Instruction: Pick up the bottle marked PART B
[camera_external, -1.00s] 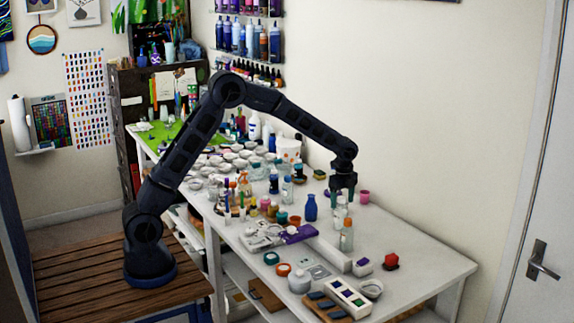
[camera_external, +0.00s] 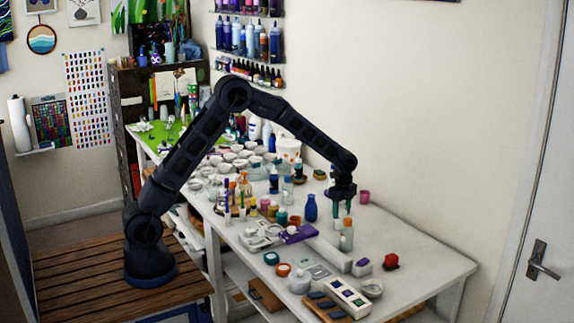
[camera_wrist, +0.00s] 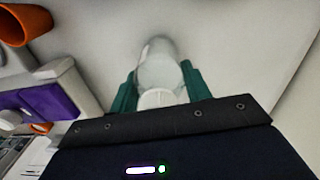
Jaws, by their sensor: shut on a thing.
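My gripper (camera_external: 342,204) is down over the far right part of the white table. In the wrist view its two teal fingers (camera_wrist: 160,88) are closed on either side of a clear, whitish bottle (camera_wrist: 160,66) with a pale cap. No marking can be read on this bottle, so I cannot tell whether it says PART B. In the external view the fingers mostly hide it.
A blue bottle (camera_external: 311,207) stands to the left and a pink cup (camera_external: 364,196) to the right, behind. A red object (camera_external: 390,261) lies in front. In the wrist view, an orange cup (camera_wrist: 28,22) and a purple-and-white block (camera_wrist: 50,98) are at left. The table's right end is mostly clear.

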